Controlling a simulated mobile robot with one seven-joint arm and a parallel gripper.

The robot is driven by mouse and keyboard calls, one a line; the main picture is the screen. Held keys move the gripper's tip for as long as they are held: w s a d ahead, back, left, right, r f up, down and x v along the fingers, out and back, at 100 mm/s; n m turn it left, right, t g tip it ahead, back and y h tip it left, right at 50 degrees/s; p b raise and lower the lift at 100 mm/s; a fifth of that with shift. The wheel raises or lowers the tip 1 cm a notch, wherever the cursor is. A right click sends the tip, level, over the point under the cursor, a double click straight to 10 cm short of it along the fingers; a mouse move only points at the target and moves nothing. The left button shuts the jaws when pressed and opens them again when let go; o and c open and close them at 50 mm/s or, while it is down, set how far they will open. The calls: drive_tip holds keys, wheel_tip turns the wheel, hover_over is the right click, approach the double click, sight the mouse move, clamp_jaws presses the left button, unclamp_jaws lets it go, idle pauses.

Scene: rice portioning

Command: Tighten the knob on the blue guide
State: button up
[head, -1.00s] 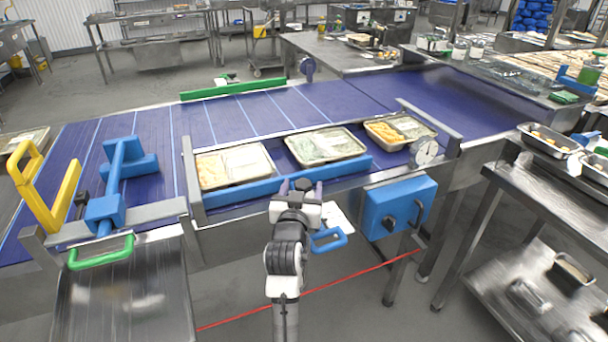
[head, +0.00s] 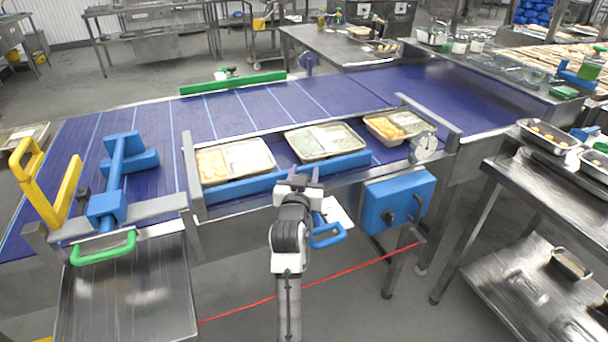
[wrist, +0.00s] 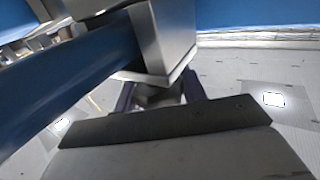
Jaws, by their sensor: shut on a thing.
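The blue guide (head: 238,189) is a long bar along the near side of the conveyor, in front of the food trays. My gripper (head: 299,176) is at the front edge of the belt, against the middle of this guide. In the wrist view a thick blue bar (wrist: 62,76) runs into a steel block (wrist: 168,38). Below the block, the purple fingers of my gripper (wrist: 158,98) are shut on a small dark knob (wrist: 156,96), mostly hidden by the block and my gripper's body. In the head view my gripper hides the knob.
Several food trays (head: 236,142) sit on the blue belt (head: 150,114) behind the guide. A round dial (head: 425,146) and a blue box (head: 378,207) are to the right. A blue handle (head: 327,239) hangs close beside my arm. A green-handled steel chute (head: 125,290) is at left.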

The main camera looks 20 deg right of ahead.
drive_tip(key=shift+f+m+g+h+b, duration=0.15)
drive_tip(key=shift+m+g+h+b, duration=0.2)
drive_tip(key=shift+b, duration=0.2)
drive_tip(key=shift+f+m+g+h+b, duration=0.1)
drive_tip(key=shift+m+g+h+b, duration=0.2)
drive_tip(key=shift+h+b, duration=0.4)
drive_tip(key=m+g+h+b, duration=0.1)
drive_tip(key=b, duration=0.1)
drive_tip(key=m+g+h+b, duration=0.2)
drive_tip(key=b, duration=0.1)
drive_tip(key=shift+s+d+f+g+b, duration=0.15)
drive_tip(key=shift+d+g+b, duration=0.1)
drive_tip(key=shift+b, duration=0.1)
drive_tip(key=m+g+h+b, duration=0.2)
drive_tip(key=g+b, duration=0.1)
drive_tip(key=shift+s+m, duration=0.2)
drive_tip(key=shift+m, duration=0.15)
drive_tip(key=shift+s+d+r+m+g+h+b, duration=0.15)
drive_tip(key=shift+m+g+h+b, duration=0.25)
drive_tip(key=shift+m+g+b, duration=0.35)
drive_tip(key=shift+s+r+m+g+h+b, duration=0.15)
drive_tip(key=shift+m+g+h+b, duration=0.3)
drive_tip(key=shift+g, duration=0.5)
drive_tip(key=o, duration=1)
